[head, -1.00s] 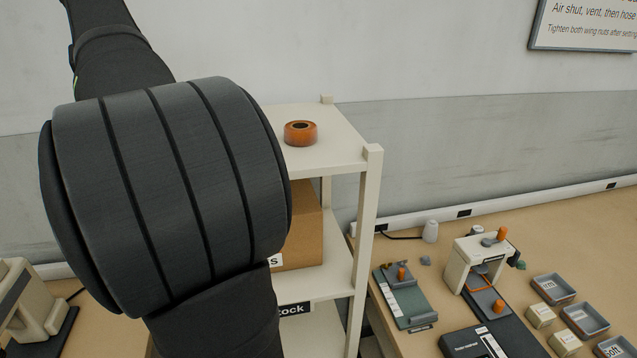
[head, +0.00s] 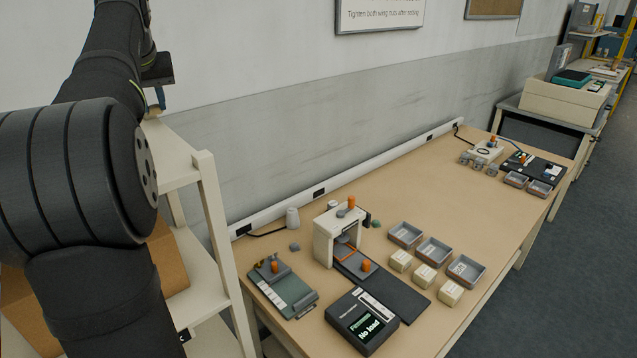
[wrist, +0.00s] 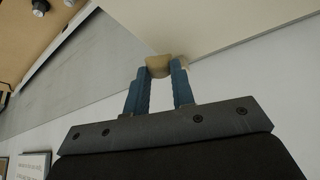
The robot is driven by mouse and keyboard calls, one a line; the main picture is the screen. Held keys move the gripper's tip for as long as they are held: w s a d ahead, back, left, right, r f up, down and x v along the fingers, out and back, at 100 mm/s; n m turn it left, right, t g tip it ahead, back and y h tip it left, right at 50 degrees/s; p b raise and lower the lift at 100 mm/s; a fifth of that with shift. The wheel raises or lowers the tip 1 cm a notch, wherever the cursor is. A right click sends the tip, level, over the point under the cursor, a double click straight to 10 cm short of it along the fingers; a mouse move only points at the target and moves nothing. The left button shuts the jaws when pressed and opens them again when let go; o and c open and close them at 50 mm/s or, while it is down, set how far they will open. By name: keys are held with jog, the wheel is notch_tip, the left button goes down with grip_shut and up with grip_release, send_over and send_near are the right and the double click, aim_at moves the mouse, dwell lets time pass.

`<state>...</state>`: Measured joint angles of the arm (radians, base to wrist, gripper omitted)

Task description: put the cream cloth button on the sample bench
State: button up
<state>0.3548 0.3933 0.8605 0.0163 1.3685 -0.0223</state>
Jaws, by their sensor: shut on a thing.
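My gripper (wrist: 160,75) is shut on a small cream-tan piece, which I take to be the cream cloth button (wrist: 159,66). The piece sits between the blue fingertips in the wrist view. In the head view my gripper (head: 158,98) is at the upper left, by the top of the cream shelf unit, with the fingers partly hidden by my arm. I cannot tell whether the piece touches the shelf. The long tan-topped bench (head: 400,185), which may be the sample bench, runs along the wall to the right of the shelf.
The cream shelf unit (head: 213,205) stands between my arm and the bench. On the bench are a white press frame (head: 326,240), a black display box (head: 362,322), a clamp plate (head: 283,288), grey trays (head: 434,250) and cream blocks (head: 423,276). The bench's back middle is clear.

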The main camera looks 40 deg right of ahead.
jog(key=s+d+f+m, duration=0.1)
jog(key=s+d+m, duration=0.15)
jog(key=d, duration=0.85)
jog(key=n, duration=0.4)
send_over(269, 244)
jog(key=s, duration=0.2)
notch_tip(269, 244, down, 38)
jog(key=f, duration=0.1)
jog(key=shift+y, duration=0.4)
jog(key=shift+w+a+f, duration=0.1)
jog(key=shift+a+f, duration=0.05)
jog(key=shift+f, duration=4.95)
jog(key=shift+f, duration=0.1)
jog(key=o, duration=1)
jog(key=shift+c, duration=0.2)
